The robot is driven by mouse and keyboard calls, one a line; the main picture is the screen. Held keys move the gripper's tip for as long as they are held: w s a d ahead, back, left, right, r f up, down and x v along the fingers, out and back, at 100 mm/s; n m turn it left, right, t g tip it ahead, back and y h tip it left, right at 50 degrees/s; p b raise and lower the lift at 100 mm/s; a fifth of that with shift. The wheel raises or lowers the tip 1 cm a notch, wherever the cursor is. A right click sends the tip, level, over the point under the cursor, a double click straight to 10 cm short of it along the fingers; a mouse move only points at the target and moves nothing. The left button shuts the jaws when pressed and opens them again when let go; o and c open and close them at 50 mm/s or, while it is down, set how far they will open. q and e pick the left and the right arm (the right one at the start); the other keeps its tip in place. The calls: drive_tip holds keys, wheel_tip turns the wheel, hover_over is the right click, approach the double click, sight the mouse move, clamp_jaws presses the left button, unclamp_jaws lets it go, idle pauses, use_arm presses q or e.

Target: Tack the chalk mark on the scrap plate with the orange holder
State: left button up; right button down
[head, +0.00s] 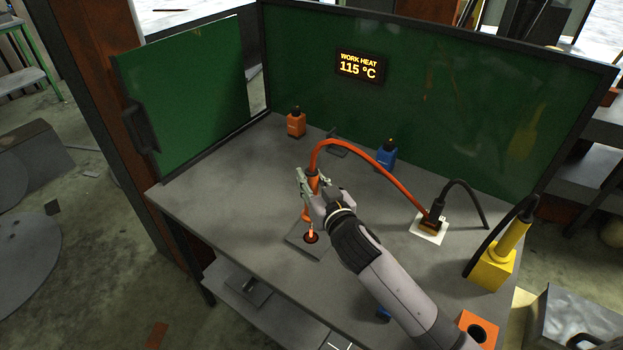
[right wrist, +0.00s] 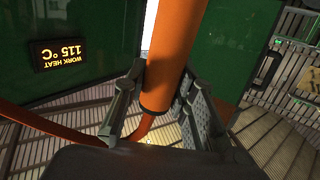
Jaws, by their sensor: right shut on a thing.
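My right gripper (head: 309,183) is shut on the orange holder (head: 312,186), which stands nearly upright with its red-orange cable curving off to the right. In the right wrist view the holder (right wrist: 172,50) runs between the fingers of my right gripper (right wrist: 165,105). The holder's lower end is over the scrap plate (head: 296,245), a flat grey plate on the table. A dark round spot with a glowing orange rim shows on the plate just under the tip. Whether the tip touches the plate I cannot tell. The chalk mark itself cannot be made out. My left gripper is not in view.
A display (head: 358,67) on the green screen reads WORK HEAT 115 °C. An orange block (head: 296,124) and a blue block (head: 387,156) stand at the back. A yellow holder (head: 513,238) sits in a yellow stand (head: 489,267) at right. An orange socket block (head: 477,329) is at the front right.

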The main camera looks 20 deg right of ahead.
wheel_tip(320, 180, up, 9)
drive_tip(key=p, duration=0.7)
drive_tip(key=shift+p, duration=0.35)
